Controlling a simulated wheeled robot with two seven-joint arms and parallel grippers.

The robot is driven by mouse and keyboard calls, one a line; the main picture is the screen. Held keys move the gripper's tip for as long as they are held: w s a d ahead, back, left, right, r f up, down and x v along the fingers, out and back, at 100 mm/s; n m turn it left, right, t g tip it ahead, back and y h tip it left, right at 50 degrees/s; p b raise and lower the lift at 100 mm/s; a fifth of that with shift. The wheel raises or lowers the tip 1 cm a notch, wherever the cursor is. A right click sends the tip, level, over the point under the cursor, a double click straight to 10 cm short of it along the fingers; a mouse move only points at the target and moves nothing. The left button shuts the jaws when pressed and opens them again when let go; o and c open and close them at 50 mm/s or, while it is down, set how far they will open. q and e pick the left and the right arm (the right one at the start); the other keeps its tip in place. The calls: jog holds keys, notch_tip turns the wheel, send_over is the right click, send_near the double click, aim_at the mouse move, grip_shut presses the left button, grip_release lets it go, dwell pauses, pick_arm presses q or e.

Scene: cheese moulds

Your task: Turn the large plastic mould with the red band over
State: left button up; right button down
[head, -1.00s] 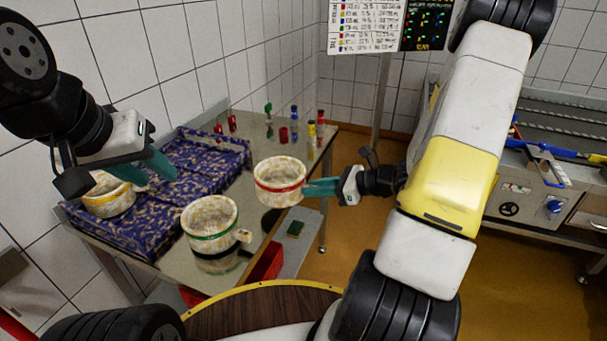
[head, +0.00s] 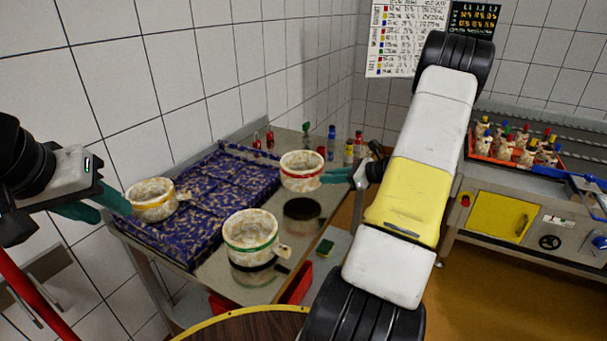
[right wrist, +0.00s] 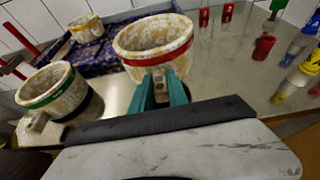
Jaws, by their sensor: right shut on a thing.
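The large cream mould with the red band (head: 302,176) is upright, its open mouth facing up. It is held above the steel table, over a dark round patch (head: 303,208). My right gripper (head: 334,175) is shut on its side handle. In the right wrist view, the red-banded mould (right wrist: 155,48) fills the upper middle, with the handle (right wrist: 160,84) between the teal fingers. My left gripper (head: 114,213) is empty, its teal fingers apart, just left of the yellow-banded mould and not on the red-banded one.
A green-banded mould (head: 250,245) stands nearer on the table (head: 215,273). A yellow-banded mould (head: 153,207) is at the left edge of the purple patterned tray (head: 225,178). Small coloured bottles (head: 348,154) stand at the back right. A crate of topped items (head: 515,148) sits on the right-hand machine.

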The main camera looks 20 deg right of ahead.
jog(key=n, duration=0.1)
jog(key=r+n, duration=0.1)
jog(key=w+n, duration=0.1)
jog(key=n, duration=0.1)
jog(key=shift+d+r, duration=0.3)
jog(key=shift+r, duration=0.05)
jog(key=r+n, duration=0.1)
jog(key=n, duration=0.8)
jog(key=a+r+n, duration=0.1)
jog(key=n, duration=0.8)
jog(key=w+r+n, duration=0.1)
jog(key=n, duration=0.8)
jog(key=shift+a+n, duration=0.2)
jog(key=shift+n, duration=0.2)
jog(key=n, duration=0.3)
jog(key=shift+s+a+n, duration=0.2)
jog(key=shift+a+n, duration=0.2)
jog(key=shift+d, duration=0.1)
